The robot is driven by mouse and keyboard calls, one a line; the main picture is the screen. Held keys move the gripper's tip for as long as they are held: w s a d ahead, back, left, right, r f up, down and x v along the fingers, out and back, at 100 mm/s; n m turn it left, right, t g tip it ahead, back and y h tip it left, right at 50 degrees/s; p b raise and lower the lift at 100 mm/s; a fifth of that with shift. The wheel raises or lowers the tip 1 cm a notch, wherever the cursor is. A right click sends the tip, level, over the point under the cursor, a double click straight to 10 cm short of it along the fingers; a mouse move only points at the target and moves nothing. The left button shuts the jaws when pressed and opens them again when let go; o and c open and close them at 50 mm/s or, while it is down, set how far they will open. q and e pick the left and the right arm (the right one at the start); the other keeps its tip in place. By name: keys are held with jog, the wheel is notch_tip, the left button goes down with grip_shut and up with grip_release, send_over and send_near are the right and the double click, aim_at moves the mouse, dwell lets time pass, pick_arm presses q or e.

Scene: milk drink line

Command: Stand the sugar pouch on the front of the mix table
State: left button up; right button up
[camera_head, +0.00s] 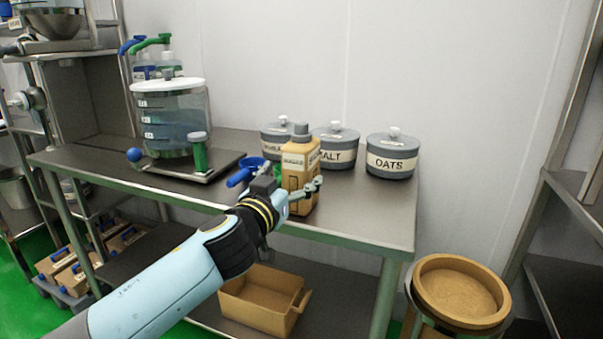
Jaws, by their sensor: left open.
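The sugar pouch (301,160) is a tan pouch with a grey cap and a pale label, partly readable. It stands upright on the mix table (366,216), near the front edge and right of the middle. My left gripper (293,184) is open at the pouch's lower front, with one finger reaching to its right side. The gripper hides part of the pouch's lower body, so I cannot tell whether the fingers touch it. My right gripper is out of view.
Grey lidded canisters, including MALT (338,147) and OATS (391,156), stand behind and right of the pouch. A blue-handled item (243,174) lies just left of it. A clear dispenser (172,118) stands at left. The table's front right is clear.

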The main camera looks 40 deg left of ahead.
pick_arm(q)
jog(key=x, duration=0.4)
jog(key=shift+w+d+p, duration=0.1)
jog(key=shift+d+p, duration=0.15)
jog(key=shift+p, duration=0.1)
jog(key=shift+w+f, duration=0.1)
jog(key=shift+w, duration=0.15)
jog(key=shift+w+a, duration=0.1)
jog(key=shift+c, duration=0.2)
jog(key=c, duration=0.9)
grip_shut()
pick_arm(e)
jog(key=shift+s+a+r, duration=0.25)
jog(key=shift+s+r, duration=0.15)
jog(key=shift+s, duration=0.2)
